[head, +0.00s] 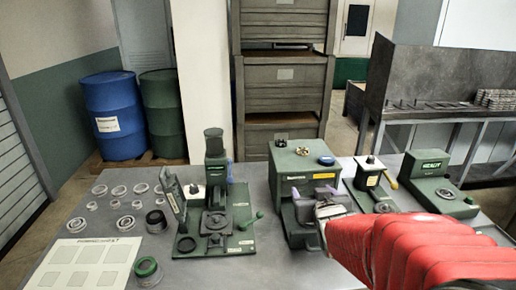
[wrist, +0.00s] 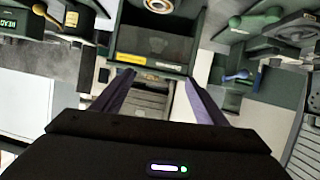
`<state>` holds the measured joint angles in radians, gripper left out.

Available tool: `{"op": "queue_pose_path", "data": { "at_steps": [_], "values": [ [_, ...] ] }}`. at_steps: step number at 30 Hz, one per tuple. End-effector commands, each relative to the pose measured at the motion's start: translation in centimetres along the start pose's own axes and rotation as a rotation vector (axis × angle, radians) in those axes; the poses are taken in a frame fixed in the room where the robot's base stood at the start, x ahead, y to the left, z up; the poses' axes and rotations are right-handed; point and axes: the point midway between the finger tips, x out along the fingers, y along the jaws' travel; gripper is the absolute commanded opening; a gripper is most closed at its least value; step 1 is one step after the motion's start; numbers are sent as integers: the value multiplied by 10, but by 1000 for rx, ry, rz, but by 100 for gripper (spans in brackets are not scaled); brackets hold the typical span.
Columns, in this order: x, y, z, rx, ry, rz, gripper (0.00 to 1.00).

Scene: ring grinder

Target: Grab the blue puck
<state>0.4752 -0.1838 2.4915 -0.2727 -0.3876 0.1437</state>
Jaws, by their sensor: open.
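The blue puck (head: 326,160) is a small round disc lying on the top right of the middle green machine (head: 296,172). I cannot make it out in the wrist view. My gripper (head: 328,207) is in front of that machine, lower than the puck and apart from it. In the wrist view my gripper (wrist: 159,78) has two purple fingers spread apart, with nothing between them. The green machine's front lies ahead of the fingers.
A gold ring part (head: 302,151) lies left of the puck on the same top. A green press (head: 215,195) stands to the left, and a green unit (head: 440,185) to the right. Loose rings (head: 125,223) and a white tray board (head: 85,265) occupy the table's left.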

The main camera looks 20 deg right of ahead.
Motion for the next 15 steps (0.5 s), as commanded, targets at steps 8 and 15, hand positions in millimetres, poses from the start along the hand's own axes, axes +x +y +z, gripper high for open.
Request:
{"op": "queue_pose_path", "data": {
  "at_steps": [8, 15],
  "values": [
    [28, 50, -2, 39, 190, 28, 66],
    [32, 79, -3, 67, 327, 28, 66]
  ]
}}
